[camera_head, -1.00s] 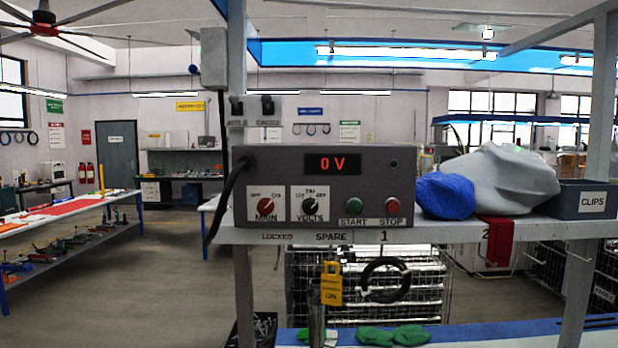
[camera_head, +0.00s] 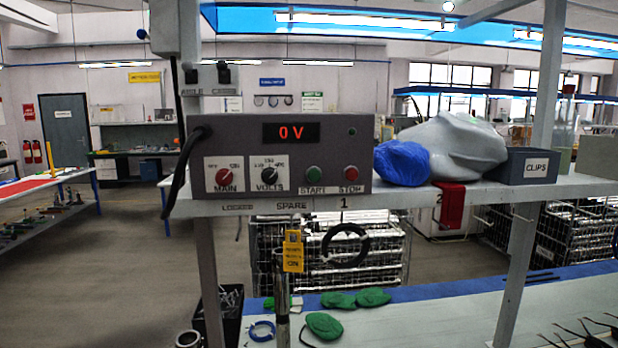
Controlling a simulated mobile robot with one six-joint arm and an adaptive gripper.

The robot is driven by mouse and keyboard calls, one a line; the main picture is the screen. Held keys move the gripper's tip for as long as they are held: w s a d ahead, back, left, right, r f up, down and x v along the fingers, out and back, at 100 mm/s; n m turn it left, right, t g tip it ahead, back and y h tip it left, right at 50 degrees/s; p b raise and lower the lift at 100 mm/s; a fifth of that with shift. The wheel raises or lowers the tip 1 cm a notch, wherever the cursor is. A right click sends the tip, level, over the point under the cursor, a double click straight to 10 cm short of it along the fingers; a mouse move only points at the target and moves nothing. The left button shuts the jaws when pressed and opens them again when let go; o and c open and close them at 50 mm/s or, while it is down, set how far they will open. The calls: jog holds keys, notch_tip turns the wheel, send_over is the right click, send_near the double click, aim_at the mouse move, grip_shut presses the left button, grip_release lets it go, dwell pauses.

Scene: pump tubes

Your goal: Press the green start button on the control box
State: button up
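The grey control box (camera_head: 345,135) stands on the shelf left of the middle of the head view. Its green start button (camera_head: 313,173) is at the lower right of its front face, just left of the red stop button (camera_head: 350,173). The red display (camera_head: 291,132) reads 0 V. The red MAIN knob (camera_head: 223,177) and the black VOLTS knob (camera_head: 269,176) are left of the buttons. The small lamp at the top right of the face looks dark. Nothing covers the start button. My gripper is not in view.
A blue bundle (camera_head: 402,163), a grey draped sheet (camera_head: 465,147) and a CLIPS bin (camera_head: 525,165) stand right of the box. A yellow tag (camera_head: 293,252) and a black coil (camera_head: 345,245) hang below the shelf (camera_head: 400,196). Green gloves (camera_head: 324,325) lie on the bench below.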

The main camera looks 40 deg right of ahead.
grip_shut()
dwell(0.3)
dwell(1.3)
